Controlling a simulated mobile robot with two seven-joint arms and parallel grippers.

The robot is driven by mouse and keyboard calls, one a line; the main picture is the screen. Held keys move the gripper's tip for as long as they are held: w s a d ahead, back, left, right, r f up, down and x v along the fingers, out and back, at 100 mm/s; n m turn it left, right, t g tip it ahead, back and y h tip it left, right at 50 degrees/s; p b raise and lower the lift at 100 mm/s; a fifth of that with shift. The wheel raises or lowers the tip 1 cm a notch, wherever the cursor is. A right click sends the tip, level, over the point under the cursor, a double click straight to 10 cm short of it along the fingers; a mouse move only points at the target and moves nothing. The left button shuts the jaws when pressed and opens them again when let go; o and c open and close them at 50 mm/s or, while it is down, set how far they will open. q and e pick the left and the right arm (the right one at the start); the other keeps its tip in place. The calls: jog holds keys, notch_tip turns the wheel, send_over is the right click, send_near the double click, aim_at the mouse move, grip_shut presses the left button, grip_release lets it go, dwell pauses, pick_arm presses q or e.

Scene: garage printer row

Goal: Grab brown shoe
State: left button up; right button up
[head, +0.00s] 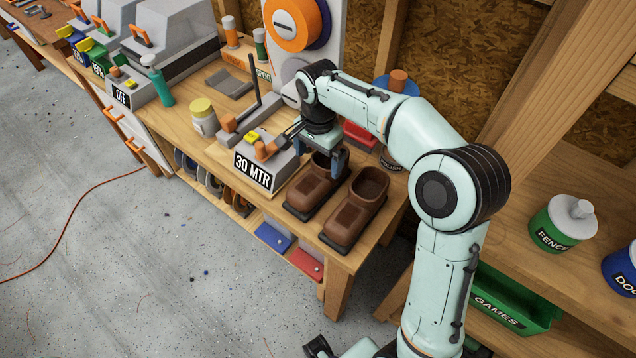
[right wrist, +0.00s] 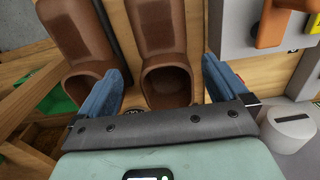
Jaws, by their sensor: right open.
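Two brown shoes stand side by side on the wooden bench, toes toward its front edge. The left shoe (head: 312,190) is beside the grey box marked 30 MTR (head: 262,172); the right shoe (head: 355,208) is near the bench's right end. My right gripper (head: 323,158) points down at the heel end of the left shoe. In the right wrist view, my gripper's blue fingers (right wrist: 163,90) are open on either side of that shoe's opening (right wrist: 167,82), one finger in the gap between the shoes. The other shoe (right wrist: 80,45) lies outside the fingers. My left gripper is not in view.
A white jar with a yellow lid (head: 203,116) and a teal bottle (head: 158,82) stand farther left on the bench. A red box (head: 358,134) is behind the shoes. A green GAMES bin (head: 505,300) and FENCE can (head: 562,222) are at right. Open floor lies in front.

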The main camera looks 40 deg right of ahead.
aim_at(318, 167)
jog(key=f, duration=0.7)
jog(key=shift+w+d, duration=0.15)
jog(key=shift+w, duration=0.05)
jog(key=shift+r, duration=0.1)
jog(key=c, duration=1.1)
jog(key=shift+r, duration=0.1)
